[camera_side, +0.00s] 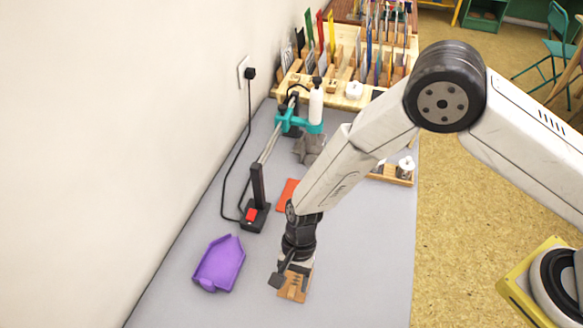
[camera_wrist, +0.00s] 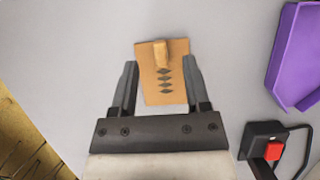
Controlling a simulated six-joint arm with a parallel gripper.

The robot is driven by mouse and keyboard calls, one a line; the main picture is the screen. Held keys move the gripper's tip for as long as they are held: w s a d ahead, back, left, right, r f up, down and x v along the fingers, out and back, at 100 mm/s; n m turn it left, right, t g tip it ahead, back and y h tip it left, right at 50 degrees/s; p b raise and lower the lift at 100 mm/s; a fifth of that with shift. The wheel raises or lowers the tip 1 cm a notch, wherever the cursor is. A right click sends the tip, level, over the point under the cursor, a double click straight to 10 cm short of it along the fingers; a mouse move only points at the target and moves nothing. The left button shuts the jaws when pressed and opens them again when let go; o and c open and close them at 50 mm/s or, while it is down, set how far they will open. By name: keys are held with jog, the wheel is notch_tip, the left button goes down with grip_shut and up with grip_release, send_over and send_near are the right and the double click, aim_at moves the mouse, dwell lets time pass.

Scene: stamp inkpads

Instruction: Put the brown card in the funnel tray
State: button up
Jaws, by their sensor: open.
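The brown card (camera_wrist: 152,92) lies on the grey table and has a row of dark diamonds and a small upright wooden grip (camera_wrist: 160,53) near one end. In the side view the brown card (camera_side: 295,287) is partly hidden under my gripper (camera_side: 292,270). In the wrist view my gripper (camera_wrist: 160,68) is open, with one finger on each side of the card and gaps between them and the wooden grip. The purple funnel tray (camera_side: 219,264) stands left of the card in the side view. The tray (camera_wrist: 296,58) is cut off at the right edge of the wrist view.
A black base with a red switch (camera_side: 252,215) and a thin pole stands behind the tray. An orange-red card (camera_side: 286,194) lies behind my gripper. A wooden rack (camera_side: 345,88) with several cards is at the back. The table between brown card and tray is clear.

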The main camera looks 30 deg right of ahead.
jog(key=shift+x, duration=1.4)
grip_shut()
